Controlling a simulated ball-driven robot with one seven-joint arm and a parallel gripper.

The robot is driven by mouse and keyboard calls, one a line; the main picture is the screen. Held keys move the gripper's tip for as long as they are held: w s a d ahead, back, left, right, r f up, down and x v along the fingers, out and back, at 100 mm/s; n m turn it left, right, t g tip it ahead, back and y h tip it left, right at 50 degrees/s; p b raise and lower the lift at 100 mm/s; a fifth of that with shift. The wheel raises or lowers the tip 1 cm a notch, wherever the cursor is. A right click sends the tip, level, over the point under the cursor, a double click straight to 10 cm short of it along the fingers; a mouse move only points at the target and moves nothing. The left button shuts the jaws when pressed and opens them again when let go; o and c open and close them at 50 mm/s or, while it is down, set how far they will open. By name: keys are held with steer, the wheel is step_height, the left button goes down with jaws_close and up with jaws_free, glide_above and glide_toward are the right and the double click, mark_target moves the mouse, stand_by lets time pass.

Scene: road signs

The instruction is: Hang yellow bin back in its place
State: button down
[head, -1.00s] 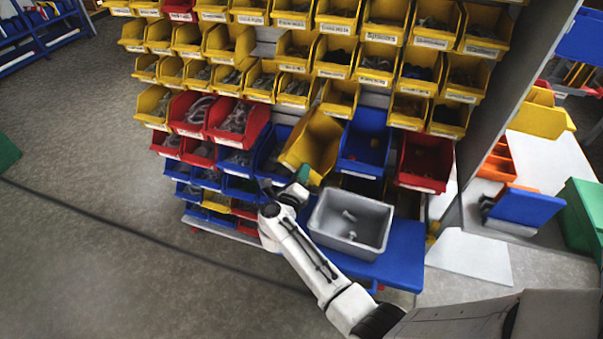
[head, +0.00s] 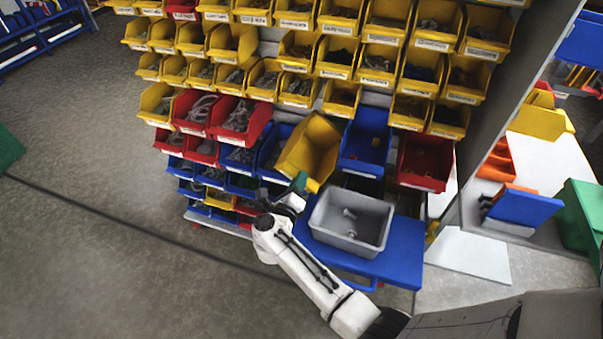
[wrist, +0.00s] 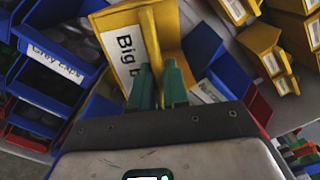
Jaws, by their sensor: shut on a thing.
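The yellow bin (head: 309,146) is held tilted in front of the lower rack, between blue bins and above the grey tub. My gripper (head: 299,183) is shut on its lower front edge. In the wrist view, the green fingers of my gripper (wrist: 160,84) pinch the yellow bin (wrist: 168,24) beside its white label, which starts "Big B". The inside of the bin looks empty in the head view. A bare gap (head: 269,41) shows among the yellow bins in an upper row of the rack.
A grey tub (head: 350,222) with a few small parts stands on a blue surface (head: 400,262) just right of my gripper. Blue bins (head: 366,143) and a red bin (head: 424,163) hang close by on the right. Open floor (head: 80,240) lies to the left.

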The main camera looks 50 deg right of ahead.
steer(key=p+v, duration=0.1)
steer(key=v, duration=0.7)
steer(key=shift+p, duration=0.35)
steer(key=shift+a+r, duration=0.1)
stand_by(0.8)
